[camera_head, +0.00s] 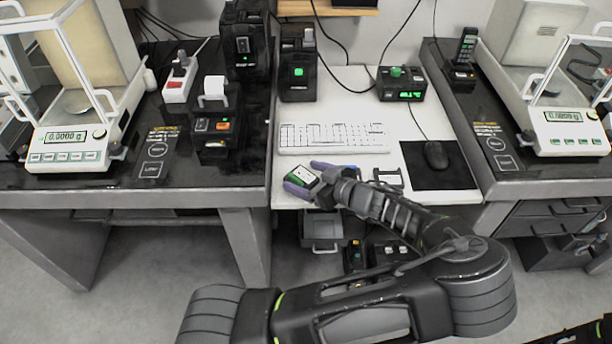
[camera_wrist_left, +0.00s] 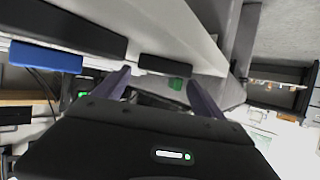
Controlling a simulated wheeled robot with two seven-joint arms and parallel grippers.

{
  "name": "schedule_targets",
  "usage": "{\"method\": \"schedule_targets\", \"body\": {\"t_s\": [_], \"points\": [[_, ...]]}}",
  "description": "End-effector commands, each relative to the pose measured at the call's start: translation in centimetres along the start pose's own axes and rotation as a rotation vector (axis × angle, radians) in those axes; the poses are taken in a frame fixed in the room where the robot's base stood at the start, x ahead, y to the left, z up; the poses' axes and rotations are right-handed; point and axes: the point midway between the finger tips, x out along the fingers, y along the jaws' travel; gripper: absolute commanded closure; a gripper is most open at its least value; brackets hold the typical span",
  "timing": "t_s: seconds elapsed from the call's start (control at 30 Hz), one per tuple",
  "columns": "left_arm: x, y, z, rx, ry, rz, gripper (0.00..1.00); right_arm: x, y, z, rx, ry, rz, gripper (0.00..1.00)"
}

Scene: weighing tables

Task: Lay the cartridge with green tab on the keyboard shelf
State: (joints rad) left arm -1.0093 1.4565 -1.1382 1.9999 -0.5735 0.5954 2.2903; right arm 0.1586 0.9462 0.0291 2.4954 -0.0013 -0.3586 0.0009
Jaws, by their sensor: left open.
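A small cartridge with a green tab (camera_head: 303,176) and a pale label shows at the front left edge of the white keyboard shelf (camera_head: 345,88) in the head view. My left gripper (camera_head: 311,177) is open, with one purple finger on either side of the cartridge. I cannot tell whether the cartridge touches the shelf. In the left wrist view the two fingers (camera_wrist_left: 162,90) are spread apart, and a small green patch (camera_wrist_left: 176,84) shows between them; I cannot tell if it is the tab. My right gripper is not in view.
A white keyboard (camera_head: 333,138) lies on the shelf, with a mouse (camera_head: 435,155) on a black mat (camera_head: 455,178) to its right. Another dark cartridge with a white label (camera_head: 388,177) lies near the front edge. Balances (camera_head: 70,145) (camera_head: 563,130) stand on the side tables.

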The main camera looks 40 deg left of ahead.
Motion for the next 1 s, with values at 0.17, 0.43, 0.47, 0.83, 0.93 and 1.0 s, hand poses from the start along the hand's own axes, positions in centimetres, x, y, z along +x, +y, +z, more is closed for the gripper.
{"method": "schedule_targets", "body": {"t_s": [0.17, 0.43, 0.47, 0.83, 0.93, 1.0], "points": [[-2.1, 0.1, 0.0, -0.002, -0.001, 0.004, 0.20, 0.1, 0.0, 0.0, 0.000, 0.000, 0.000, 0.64], [-7.7, 0.1, 0.0, -0.002, -0.001, 0.005, 0.20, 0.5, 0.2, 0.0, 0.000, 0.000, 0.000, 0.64], [-8.3, 0.1, 0.0, -0.002, -0.001, 0.005, 0.20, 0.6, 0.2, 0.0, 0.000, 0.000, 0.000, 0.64], [-12.1, 0.0, -0.1, 0.001, 0.000, 0.000, 0.20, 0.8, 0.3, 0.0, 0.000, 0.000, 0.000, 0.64], [-12.1, 0.0, -0.1, 0.001, 0.000, -0.001, 0.20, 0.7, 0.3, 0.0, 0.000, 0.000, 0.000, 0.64], [-12.1, 0.0, -0.1, 0.000, 0.000, 0.000, 0.20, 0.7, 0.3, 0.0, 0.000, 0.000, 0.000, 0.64]]}}
